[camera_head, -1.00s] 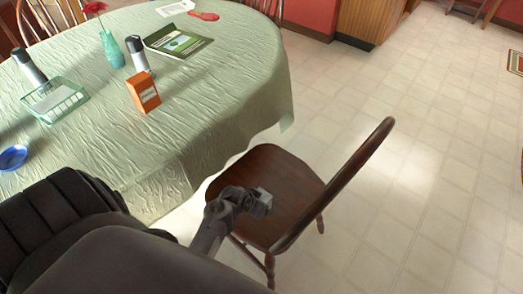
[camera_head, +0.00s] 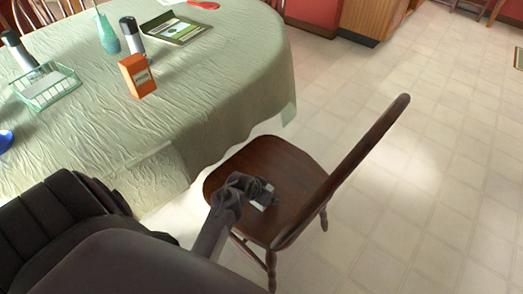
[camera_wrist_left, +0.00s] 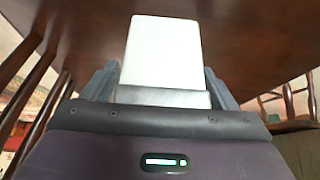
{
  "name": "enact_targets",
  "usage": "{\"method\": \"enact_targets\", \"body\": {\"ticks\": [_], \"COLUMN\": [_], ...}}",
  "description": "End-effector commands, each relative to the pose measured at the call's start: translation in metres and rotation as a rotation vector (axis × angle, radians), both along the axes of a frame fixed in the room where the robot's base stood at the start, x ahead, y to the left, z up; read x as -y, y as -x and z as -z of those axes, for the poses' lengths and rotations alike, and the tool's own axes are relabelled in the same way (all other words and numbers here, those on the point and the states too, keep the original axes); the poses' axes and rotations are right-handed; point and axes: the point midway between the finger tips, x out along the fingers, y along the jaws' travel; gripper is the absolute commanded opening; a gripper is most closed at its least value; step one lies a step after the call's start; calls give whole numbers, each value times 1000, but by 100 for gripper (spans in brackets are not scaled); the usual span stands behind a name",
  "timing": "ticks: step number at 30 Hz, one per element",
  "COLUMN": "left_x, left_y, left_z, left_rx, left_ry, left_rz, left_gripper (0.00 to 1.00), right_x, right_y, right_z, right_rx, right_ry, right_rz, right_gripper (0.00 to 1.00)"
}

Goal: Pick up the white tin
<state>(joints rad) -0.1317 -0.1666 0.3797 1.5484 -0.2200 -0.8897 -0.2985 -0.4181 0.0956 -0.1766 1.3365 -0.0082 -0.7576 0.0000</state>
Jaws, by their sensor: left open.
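The white tin (camera_wrist_left: 163,50) is a pale block with a grey band at its near end. It shows large in the left wrist view, against the dark brown chair seat (camera_head: 245,165). In the head view only a small pale part of the tin (camera_head: 265,194) shows at the seat, mostly hidden by my gripper. My left gripper (camera_head: 262,193) is low over the seat. Its jaws are open, with one finger on each side of the tin in the wrist view. I cannot tell whether the fingers touch it. My right gripper is not in view.
The chair's curved back (camera_head: 345,175) rises just right of my gripper. A table with a green cloth (camera_head: 215,95) stands left of the chair. It holds an orange box (camera_head: 137,76), a green basket (camera_head: 47,88) and bottles. Tiled floor (camera_head: 420,180) is clear to the right.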

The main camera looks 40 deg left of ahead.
Motion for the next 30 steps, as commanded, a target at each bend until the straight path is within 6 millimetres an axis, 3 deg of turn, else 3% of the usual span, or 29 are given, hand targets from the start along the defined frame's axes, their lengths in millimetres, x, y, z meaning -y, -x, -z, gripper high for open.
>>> {"method": "enact_targets", "body": {"ticks": [9,21,30], "left_x": [0,0,0], "left_y": [-1,-1,-1], "left_z": [0,0,-1], "left_rx": [0,0,1], "left_ry": [0,0,-1], "left_rz": [0,0,0], "left_gripper": [78,25,25], "right_x": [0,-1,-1], "right_y": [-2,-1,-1], "right_z": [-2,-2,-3], "right_rx": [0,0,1], "right_ry": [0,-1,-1], "right_rz": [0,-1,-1], "right_gripper": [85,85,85]}}
